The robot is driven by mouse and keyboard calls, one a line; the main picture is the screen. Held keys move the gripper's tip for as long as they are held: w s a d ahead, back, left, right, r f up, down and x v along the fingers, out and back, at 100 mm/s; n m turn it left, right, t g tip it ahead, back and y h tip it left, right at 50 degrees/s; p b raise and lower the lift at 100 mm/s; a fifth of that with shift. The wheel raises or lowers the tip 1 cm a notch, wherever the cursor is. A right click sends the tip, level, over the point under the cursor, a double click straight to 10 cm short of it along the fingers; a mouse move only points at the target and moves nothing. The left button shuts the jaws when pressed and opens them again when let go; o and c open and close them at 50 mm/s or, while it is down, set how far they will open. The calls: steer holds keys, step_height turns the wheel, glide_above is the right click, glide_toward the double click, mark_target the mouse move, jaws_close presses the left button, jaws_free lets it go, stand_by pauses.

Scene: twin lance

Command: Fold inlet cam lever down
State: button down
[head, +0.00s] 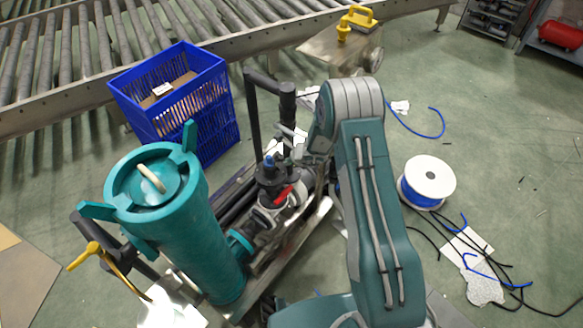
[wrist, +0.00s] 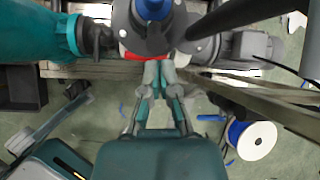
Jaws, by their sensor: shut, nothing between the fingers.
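A pump unit (head: 277,186) with a dark top and a blue cap stands beside the large teal cylinder (head: 165,230). The blue cap (wrist: 155,8) and dark top also show at the upper edge of the wrist view. A red part (head: 283,195) is on the pump's side; it also shows in the wrist view (wrist: 130,56). I cannot tell whether it is the inlet cam lever. A dark coupling (wrist: 97,38) joins the teal cylinder to the pump. My gripper (wrist: 157,70) is shut and empty, its fingertips just below the pump top in the picture, close to the red part.
A black upright frame (head: 254,115) rises behind the pump. A blue crate (head: 190,120) and a roller conveyor (head: 100,60) stand at the back left. A blue cable spool (head: 428,180) and loose cables lie on the floor at right. Open floor lies at the far right.

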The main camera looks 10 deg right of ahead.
steer(key=shift+w+a+r, duration=0.55)
steer(key=shift+w+a, duration=0.25)
steer(key=shift+a, duration=0.1)
steer(key=shift+w+a+r, duration=0.1)
steer(key=shift+w, duration=0.1)
steer(key=shift+a+r, duration=0.15)
steer(key=shift+r, duration=0.1)
steer(key=v, duration=1.1)
steer(key=shift+s+d, duration=0.4)
steer(key=shift+d, duration=0.05)
steer(key=shift+s, duration=0.1)
